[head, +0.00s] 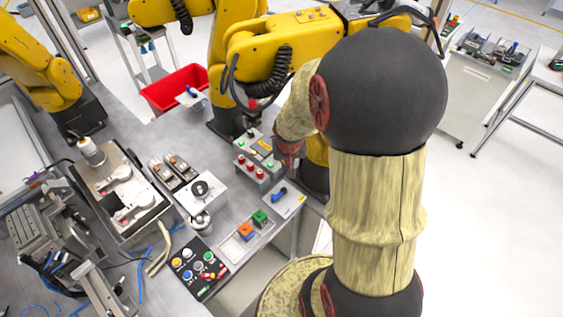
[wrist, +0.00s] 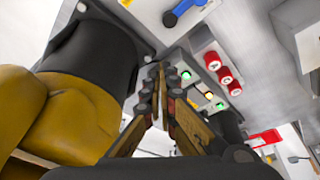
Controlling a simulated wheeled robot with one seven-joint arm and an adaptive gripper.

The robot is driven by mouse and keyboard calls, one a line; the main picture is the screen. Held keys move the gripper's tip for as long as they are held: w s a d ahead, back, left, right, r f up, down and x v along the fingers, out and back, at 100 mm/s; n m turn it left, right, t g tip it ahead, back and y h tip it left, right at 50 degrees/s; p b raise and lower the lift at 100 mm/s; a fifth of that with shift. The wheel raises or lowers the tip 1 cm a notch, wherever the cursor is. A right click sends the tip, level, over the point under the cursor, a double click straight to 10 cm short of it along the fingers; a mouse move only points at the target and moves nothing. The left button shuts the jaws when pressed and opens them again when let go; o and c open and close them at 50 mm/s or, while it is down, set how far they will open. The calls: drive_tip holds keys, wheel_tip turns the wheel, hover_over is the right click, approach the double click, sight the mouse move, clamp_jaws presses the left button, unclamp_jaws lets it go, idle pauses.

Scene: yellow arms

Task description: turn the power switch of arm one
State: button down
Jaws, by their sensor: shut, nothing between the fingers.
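A grey control box (wrist: 190,85) with lit green and yellow buttons is just right of my gripper's tips in the wrist view. It also shows in the head view (head: 262,148). Beside it is a box with red knobs (wrist: 224,75), also in the head view (head: 250,170). A blue switch handle (wrist: 182,12) sits on a pale plate at the top, and in the head view (head: 279,194). I cannot tell which is arm one's power switch. My gripper (wrist: 160,70) is shut and empty, its tips close to the lit box; contact is unclear. My arm partly hides it in the head view.
Yellow robot arms (head: 265,55) stand behind the boxes. A dark arm base (wrist: 95,45) is close on my gripper's left. A red bin (head: 172,88) is at the back. A button panel (head: 198,268) and coloured blocks (head: 246,230) lie toward the front.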

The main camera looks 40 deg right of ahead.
drive_tip(key=b+x, duration=0.1)
drive_tip(key=x, duration=0.2)
drive_tip(key=b+x, duration=0.1)
drive_tip(key=x, duration=0.3)
drive_tip(key=w+b+x, duration=0.1)
drive_tip(key=x, duration=0.2)
drive_tip(key=shift+w+d, duration=0.1)
drive_tip(key=shift+d, duration=0.2)
drive_tip(key=shift+w+d+r+p, duration=0.15)
drive_tip(key=shift+w+d+p, duration=0.1)
drive_tip(key=shift+w+d, duration=0.3)
drive_tip(key=shift+w+d+r+p, duration=0.15)
drive_tip(key=shift+w+d+p, duration=0.1)
drive_tip(key=shift+w+d, duration=0.55)
drive_tip(key=shift+w, duration=0.25)
drive_tip(key=shift+d, duration=0.1)
drive_tip(key=shift+w+d+f+b, duration=0.1)
drive_tip(key=shift+w+d+b, duration=0.25)
drive_tip(key=shift+d, duration=0.3)
drive_tip(key=shift+s+d, duration=0.1)
drive_tip(key=shift+d, duration=0.05)
drive_tip(key=shift+d+b, duration=0.35)
drive_tip(key=shift+d, duration=0.1)
drive_tip(key=shift+w+d, duration=0.25)
drive_tip(key=shift+d, duration=0.1)
